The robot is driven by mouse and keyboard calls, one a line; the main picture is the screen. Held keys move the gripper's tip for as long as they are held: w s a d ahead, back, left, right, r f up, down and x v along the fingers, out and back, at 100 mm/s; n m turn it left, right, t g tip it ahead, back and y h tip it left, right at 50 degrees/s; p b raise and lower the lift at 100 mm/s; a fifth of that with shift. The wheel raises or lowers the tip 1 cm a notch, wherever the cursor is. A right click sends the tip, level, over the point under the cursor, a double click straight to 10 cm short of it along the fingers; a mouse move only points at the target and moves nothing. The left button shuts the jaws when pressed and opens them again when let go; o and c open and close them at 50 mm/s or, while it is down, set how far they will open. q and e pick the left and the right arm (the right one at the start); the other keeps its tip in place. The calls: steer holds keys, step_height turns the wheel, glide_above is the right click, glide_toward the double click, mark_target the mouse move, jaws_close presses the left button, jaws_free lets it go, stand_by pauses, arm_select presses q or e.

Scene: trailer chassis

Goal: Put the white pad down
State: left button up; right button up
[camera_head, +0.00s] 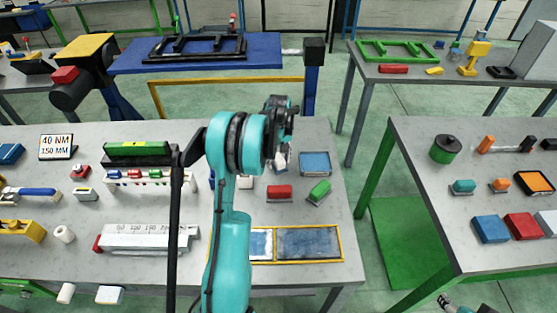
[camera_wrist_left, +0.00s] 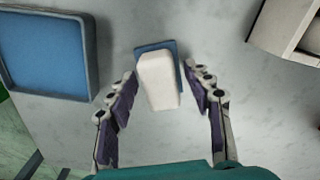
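The white pad (camera_wrist_left: 158,82) is a pale block with rounded edges, seen in the left wrist view above a small blue plate (camera_wrist_left: 172,52). I cannot tell whether it touches the plate. My left gripper (camera_wrist_left: 161,78) has its fingers spread on both sides of the pad, with a narrow gap on each side. In the head view, my left gripper (camera_head: 282,125) is over the right part of the middle table, and a bit of white shows below it. Part of my right gripper (camera_head: 446,301) shows at the bottom edge; its fingers cannot be made out.
A blue tray (camera_head: 315,164) lies right of the left gripper; a red block (camera_head: 279,192) and a green block (camera_head: 319,190) lie nearer. A yellow-framed panel (camera_head: 310,244) lies at the front edge. A ruler-marked block (camera_head: 150,238) sits at left.

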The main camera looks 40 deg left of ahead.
mark_target(279, 158)
arm_select(q)
steer(key=shift+r, duration=0.35)
step_height(279, 158, up, 12)
steer(key=f+p, duration=0.1)
steer(key=p, duration=0.2)
steer(key=s+d+r+m+t, duration=0.1)
steer(key=s+d+r+m, duration=0.2)
steer(key=d+r, duration=0.45)
steer(key=s+d+m+t, duration=0.3)
steer(key=s+d, duration=0.5)
steer(key=d, duration=0.3)
steer(key=s+d+f+m+t, duration=0.1)
steer(key=s+d+m+t, duration=0.2)
steer(key=s+d+m, duration=0.3)
steer(key=s+d, duration=0.3)
steer(key=d, duration=0.1)
steer(key=shift+s+d+f+m, duration=0.25)
steer(key=shift+d+f+m, duration=0.05)
steer(key=shift+d, duration=0.05)
